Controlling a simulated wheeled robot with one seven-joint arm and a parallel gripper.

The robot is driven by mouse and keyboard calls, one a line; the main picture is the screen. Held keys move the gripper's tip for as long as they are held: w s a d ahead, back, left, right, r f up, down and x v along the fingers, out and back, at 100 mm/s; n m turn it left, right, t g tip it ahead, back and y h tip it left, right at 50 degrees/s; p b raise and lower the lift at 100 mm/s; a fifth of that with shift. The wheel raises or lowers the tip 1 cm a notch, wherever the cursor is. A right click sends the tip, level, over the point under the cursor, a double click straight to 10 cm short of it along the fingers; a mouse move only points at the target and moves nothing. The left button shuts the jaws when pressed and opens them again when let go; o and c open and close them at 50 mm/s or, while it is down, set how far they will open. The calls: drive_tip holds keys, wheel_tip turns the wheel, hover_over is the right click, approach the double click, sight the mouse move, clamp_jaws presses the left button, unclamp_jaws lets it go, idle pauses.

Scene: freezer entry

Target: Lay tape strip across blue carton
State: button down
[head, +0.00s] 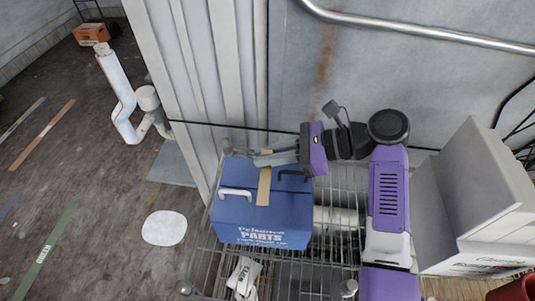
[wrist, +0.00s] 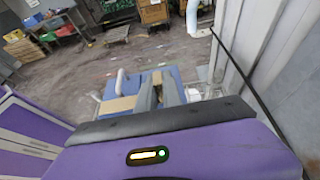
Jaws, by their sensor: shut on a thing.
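The blue carton (head: 235,212), with white lettering, a white handle and a dark handle, stands on a wire rack in the head view. It also shows partly in the wrist view (wrist: 172,75). The tan tape strip (head: 264,188) runs front to back over the carton's top between the handles; parts of it show in the wrist view (wrist: 117,104) beside the fingers. My gripper (head: 262,158) is at the strip's far end, low over the carton's back edge, shut on the strip. Its fingers hide the pinched part, and I cannot tell whether the strip lies flat all along.
The wire rack (head: 211,262) also holds a white item with dark print (head: 243,276) in front of the carton. A large white box (head: 465,205) stands at the right. Ribbed wall panels (head: 195,70) and a metal rail (head: 430,35) are close behind.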

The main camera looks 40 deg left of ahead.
drive_tip(key=shift+f, duration=1.1)
idle(0.3)
drive_tip(key=c, duration=1.4)
unclamp_jaws()
drive_tip(key=shift+f, duration=0.1)
drive_tip(key=shift+c, duration=0.2)
drive_tip(key=b+v, duration=0.2)
drive_tip(key=v, duration=0.5)
drive_tip(key=shift+w+d+r, duration=0.2)
drive_tip(key=shift+d+r, duration=0.1)
